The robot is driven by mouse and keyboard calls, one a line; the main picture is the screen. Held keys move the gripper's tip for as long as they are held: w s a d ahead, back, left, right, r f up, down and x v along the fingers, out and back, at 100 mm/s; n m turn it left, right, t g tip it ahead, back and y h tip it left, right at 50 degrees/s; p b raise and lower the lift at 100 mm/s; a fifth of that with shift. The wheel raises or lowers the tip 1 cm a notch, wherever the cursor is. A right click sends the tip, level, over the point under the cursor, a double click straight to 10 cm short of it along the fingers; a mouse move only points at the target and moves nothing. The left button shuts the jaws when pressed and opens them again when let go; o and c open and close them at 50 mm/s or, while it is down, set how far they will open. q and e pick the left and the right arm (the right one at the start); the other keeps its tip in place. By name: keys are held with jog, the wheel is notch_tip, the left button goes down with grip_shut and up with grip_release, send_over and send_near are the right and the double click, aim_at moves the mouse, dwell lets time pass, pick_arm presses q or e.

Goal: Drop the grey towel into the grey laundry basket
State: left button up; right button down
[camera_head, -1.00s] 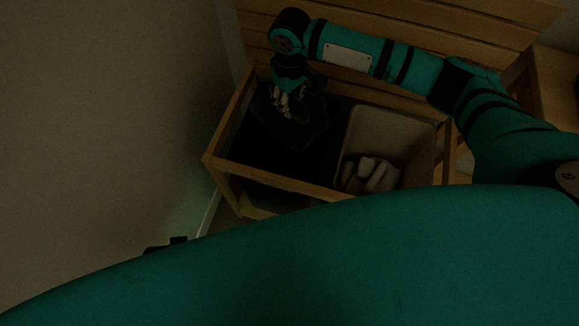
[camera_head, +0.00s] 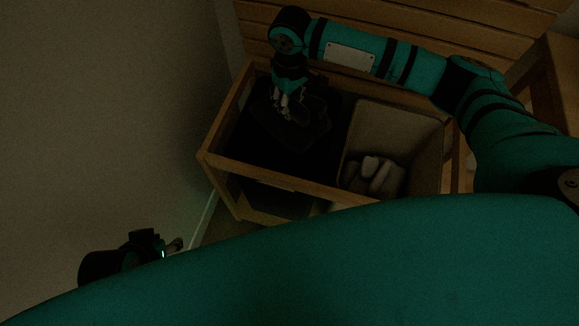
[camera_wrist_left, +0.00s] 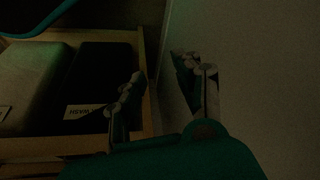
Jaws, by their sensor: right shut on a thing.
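My right gripper (camera_head: 288,108) points down over the dark left bin and is shut on a dark cloth, seemingly the grey towel (camera_head: 300,130). The cloth hangs bunched below the fingers, and its lower edge blends into the dark bin. The wooden frame holds a dark bin (camera_head: 245,150) on the left and a paler greyish bin (camera_head: 405,120) on the right; dim light leaves unclear which is the grey laundry basket. My left gripper (camera_head: 175,245) is low by the wall. In the left wrist view (camera_wrist_left: 158,70) its fingers are apart and empty.
Several pale rolled cloths (camera_head: 372,175) lie in the right bin. The wooden frame's front rail (camera_head: 270,178) runs around the bins. A plain wall (camera_head: 100,120) is at left, wooden slats (camera_head: 420,30) behind. Wooden furniture (camera_head: 555,80) stands at right.

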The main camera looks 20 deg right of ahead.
jog(key=shift+f+b, duration=0.7)
jog(key=shift+b, duration=0.15)
pick_arm(q)
jog(key=w+d+t, duration=0.2)
jog(key=w+t, duration=0.1)
jog(key=w, duration=0.3)
jog(key=shift+r+h, duration=0.35)
jog(key=shift+h, duration=0.05)
pick_arm(e)
jog(key=shift+f, duration=0.1)
jog(key=c, duration=0.9)
grip_release()
jog(key=shift+c, duration=0.2)
notch_tip(320, 180, up, 12)
